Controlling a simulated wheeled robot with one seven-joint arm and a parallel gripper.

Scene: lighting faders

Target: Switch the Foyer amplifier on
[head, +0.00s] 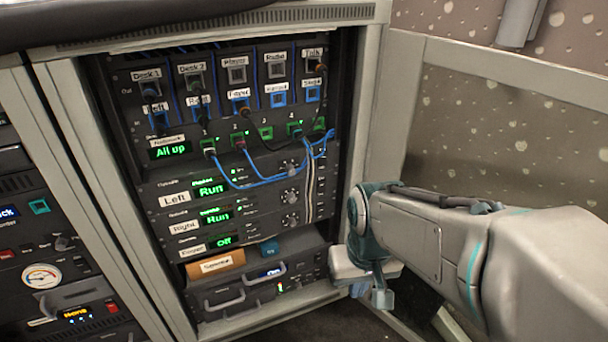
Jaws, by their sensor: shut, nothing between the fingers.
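The Foyer amplifier (258,240) is the lowest of three similar dark units in the open rack. Its small label is hard to read, and its green display (224,241) shows "Off". The Left amplifier (250,187) and the Right amplifier (255,214) above it both show "Run". Each of those two has a round knob at its right; I cannot make out the Foyer unit's switch clearly. My gripper (382,298) is shut and empty, low in front of the rack's right post, to the right of and below the Foyer unit, apart from it.
A patch panel (180,106) above has labelled sockets and hanging blue and black cables (262,183). A handled unit (240,294) is beneath. Another rack (35,235) stands left.

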